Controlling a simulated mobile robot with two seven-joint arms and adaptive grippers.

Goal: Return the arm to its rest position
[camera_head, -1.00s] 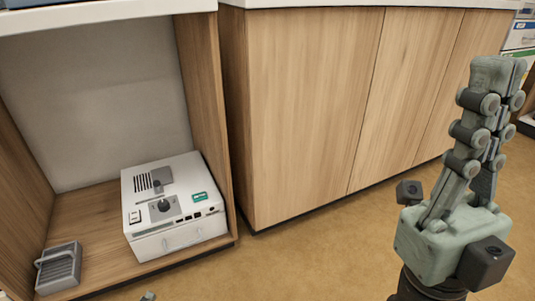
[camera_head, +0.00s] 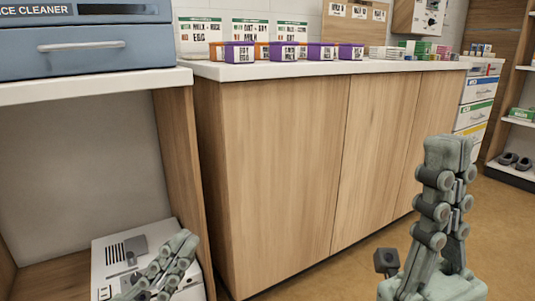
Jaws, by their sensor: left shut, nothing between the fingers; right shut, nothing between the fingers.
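My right gripper (camera_head: 450,150) stands upright at the right of the head view, in front of the wooden cabinets. Its fingers are together, with nothing between them. My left gripper (camera_head: 184,243) shows at the bottom left, pointing up and to the right. It is shut and empty, and it covers part of the white machine (camera_head: 106,262) in the open cubby. I cannot tell from this view whether it touches the machine. The arm links below both grippers are mostly out of view.
A wooden cabinet (camera_head: 280,170) with a white counter (camera_head: 330,68) fills the middle. Purple and orange bins (camera_head: 288,51) stand on it. A blue-grey drawer unit (camera_head: 95,48) is at upper left, above the cubby. Open floor (camera_head: 500,225) lies at right, before shelves with shoes (camera_head: 515,161).

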